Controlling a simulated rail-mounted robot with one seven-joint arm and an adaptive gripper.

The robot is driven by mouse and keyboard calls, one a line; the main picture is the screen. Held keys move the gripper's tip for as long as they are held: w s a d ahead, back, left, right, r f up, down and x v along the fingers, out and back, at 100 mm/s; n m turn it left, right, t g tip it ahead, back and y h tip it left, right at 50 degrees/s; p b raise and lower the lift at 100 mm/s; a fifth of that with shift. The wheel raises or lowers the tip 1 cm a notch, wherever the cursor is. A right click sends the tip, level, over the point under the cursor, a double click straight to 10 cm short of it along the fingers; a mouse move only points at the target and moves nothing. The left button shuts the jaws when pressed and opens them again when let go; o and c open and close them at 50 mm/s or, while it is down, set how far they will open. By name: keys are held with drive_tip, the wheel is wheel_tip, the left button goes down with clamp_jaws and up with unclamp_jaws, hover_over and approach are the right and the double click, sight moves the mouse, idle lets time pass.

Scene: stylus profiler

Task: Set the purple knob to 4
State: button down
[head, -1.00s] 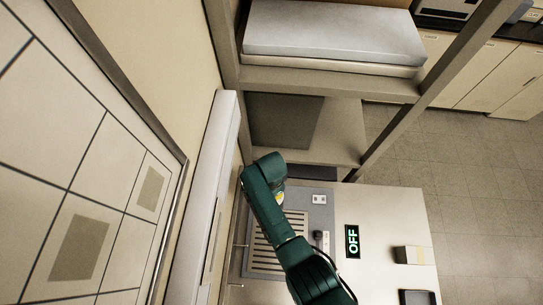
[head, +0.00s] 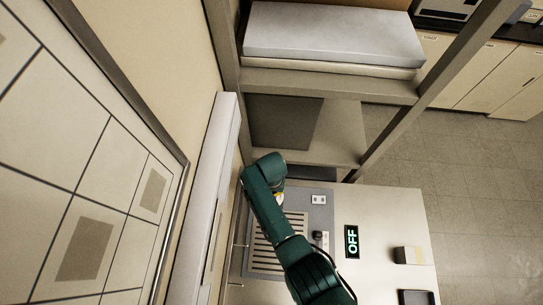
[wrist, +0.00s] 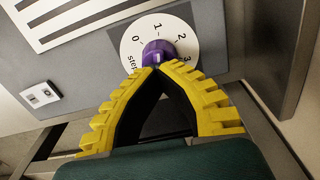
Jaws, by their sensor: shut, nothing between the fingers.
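The purple knob (wrist: 159,52) sits on a white dial (wrist: 186,27) in the wrist view. The dial shows the marks 0, 1, 2 and 3 and the word "step"; its lower part, where a 4 could be, is hidden behind my fingers. My gripper (wrist: 157,71) has yellow ribbed fingers that meet at the tips, right at the knob's near edge. Nothing is between them. I cannot tell whether the tips touch the knob or which mark it points to. In the head view my green arm hides the knob.
The grey panel (wrist: 90,62) has a slotted grille (wrist: 75,12) and a small white switch plate (wrist: 40,95). In the head view, a green OFF display (head: 352,241), a small box (head: 408,254) and a dark tray (head: 415,297) are on the table. A shelf frame (head: 330,86) stands behind.

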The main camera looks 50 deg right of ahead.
drive_tip(key=shift+f, duration=0.1)
drive_tip(key=m, duration=0.5)
drive_tip(key=shift+s, duration=0.15)
drive_tip(key=m, duration=0.5)
drive_tip(key=shift+s+p, duration=0.15)
drive_tip(key=shift+p, duration=0.2)
drive_tip(key=m, duration=0.5)
drive_tip(key=shift+a, duration=0.1)
drive_tip(key=m, duration=0.5)
drive_tip(key=shift+s+f+p, duration=0.1)
drive_tip(key=shift+p, duration=0.2)
